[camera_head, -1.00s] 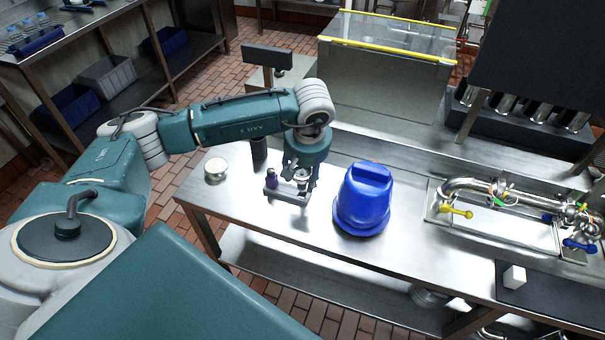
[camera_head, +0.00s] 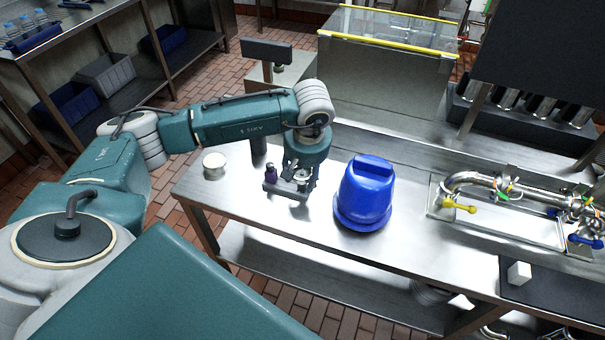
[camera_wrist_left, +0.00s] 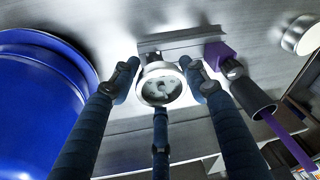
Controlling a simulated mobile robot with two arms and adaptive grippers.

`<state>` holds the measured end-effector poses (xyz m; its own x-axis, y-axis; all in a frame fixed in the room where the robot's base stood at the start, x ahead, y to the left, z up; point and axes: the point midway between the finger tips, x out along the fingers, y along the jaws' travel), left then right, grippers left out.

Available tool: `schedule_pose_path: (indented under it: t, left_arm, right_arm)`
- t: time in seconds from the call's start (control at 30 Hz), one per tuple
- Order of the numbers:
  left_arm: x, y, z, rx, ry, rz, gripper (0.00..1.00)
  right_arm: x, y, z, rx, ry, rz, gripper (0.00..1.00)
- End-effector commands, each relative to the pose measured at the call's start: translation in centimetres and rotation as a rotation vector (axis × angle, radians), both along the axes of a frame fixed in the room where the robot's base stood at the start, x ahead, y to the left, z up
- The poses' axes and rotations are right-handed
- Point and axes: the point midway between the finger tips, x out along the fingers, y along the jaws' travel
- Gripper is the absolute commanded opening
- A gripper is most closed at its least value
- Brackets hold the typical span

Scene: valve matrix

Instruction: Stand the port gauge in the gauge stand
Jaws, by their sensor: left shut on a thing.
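My left gripper (camera_head: 303,178) points down over the steel table, its fingers closed around a round, silver-rimmed piece, which I take to be the port gauge (camera_wrist_left: 160,88). Its pale face shows between the fingers in the left wrist view. The gauge stand (camera_head: 271,188), a low grey block, lies right at the fingers; it also shows in the left wrist view (camera_wrist_left: 180,42). I cannot tell whether the gauge is seated in it or just above. A purple and black piece (camera_head: 270,171) stands upright at the stand's left end. My right gripper is not in view.
A large blue bucket-like container (camera_head: 365,195) stands close to the right of my left gripper. A small white-topped round tin (camera_head: 214,165) is at the left. The table's front strip is clear.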

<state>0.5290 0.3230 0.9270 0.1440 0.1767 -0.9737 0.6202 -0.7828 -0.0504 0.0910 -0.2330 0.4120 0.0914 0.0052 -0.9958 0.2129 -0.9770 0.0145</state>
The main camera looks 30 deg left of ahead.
Motion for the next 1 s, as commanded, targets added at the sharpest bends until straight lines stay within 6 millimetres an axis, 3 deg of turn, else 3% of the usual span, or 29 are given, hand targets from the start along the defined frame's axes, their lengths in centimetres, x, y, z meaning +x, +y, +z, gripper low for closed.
schedule_pose_path:
  t: [0.1, 0.13, 0.23, 0.63, 1.0]
  left_arm:
    - [0.0, 0.0, -0.4, 0.000, -0.001, 0.001, 0.17]
    - [0.0, 0.0, -0.4, 0.000, -0.001, 0.001, 0.47]
    - [0.0, 0.0, -0.3, 0.000, -0.001, 0.001, 0.67]
    - [0.0, -0.1, 0.5, 0.000, -0.002, 0.000, 0.68]
    - [-1.0, -1.4, 7.5, -0.001, -0.006, 0.000, 0.68]
  right_arm:
    - [0.0, 0.0, -0.4, 0.000, 0.000, 0.000, 0.40]
    - [0.0, 0.0, -0.3, 0.000, 0.000, 0.000, 0.40]
    - [0.0, 0.0, -0.3, 0.000, 0.000, 0.000, 0.40]
    - [0.0, -0.4, -0.3, -0.004, 0.000, 0.001, 0.40]
    - [0.0, -0.2, -0.3, -0.002, 0.001, 0.000, 0.40]
